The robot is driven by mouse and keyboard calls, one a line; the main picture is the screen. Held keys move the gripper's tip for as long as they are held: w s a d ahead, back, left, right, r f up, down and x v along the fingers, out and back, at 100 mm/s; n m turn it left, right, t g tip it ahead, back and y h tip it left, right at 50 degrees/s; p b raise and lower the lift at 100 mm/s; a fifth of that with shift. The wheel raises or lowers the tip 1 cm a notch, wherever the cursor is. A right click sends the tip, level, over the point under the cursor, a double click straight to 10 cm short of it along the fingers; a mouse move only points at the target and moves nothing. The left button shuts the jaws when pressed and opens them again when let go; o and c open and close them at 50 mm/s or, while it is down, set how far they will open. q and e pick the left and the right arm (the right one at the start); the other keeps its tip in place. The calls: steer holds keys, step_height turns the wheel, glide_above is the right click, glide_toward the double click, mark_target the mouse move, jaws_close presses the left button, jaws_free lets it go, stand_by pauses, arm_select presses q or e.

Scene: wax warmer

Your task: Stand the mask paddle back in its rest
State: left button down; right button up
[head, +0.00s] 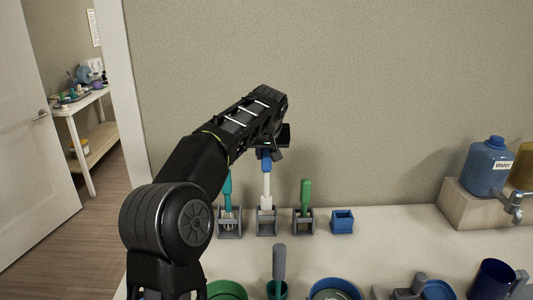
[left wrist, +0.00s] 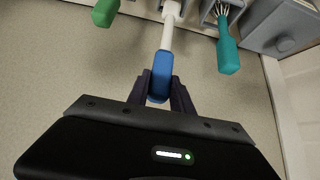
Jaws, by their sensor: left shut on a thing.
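The paddle, a white-shafted tool with a blue handle (head: 267,165), stands upright at the back of the counter. My left gripper (head: 268,152) reaches down from above and is shut on the top of the blue handle. In the left wrist view the blue handle (left wrist: 160,77) sits between the two dark fingers (left wrist: 161,95). The white shaft (head: 266,190) runs down to a grey rest (head: 266,224); its lower end is at the rest, but I cannot tell how deep it sits. My right gripper is not in view.
A teal-handled whisk (head: 227,190) stands in a rest to the left, a green-handled tool (head: 306,195) in a rest to the right. A small blue holder (head: 342,221) is beyond it. A grey-handled tool (head: 279,262) and several pots stand in front. A water jug (head: 487,166) is far right.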

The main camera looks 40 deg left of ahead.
mark_target(266, 176)
arm_select(q)
steer(key=shift+f+b, duration=3.15)
steer(key=shift+f, duration=0.8)
stand_by(0.7)
steer(key=c, duration=1.1)
jaws_free()
steer(key=shift+o, duration=0.2)
steer(key=shift+r, duration=0.1)
steer(key=v, duration=0.7)
steer(key=shift+s+d+r+p, duration=0.2)
steer(key=shift+s+r+p, duration=0.1)
steer(key=shift+p, duration=0.15)
stand_by(0.3)
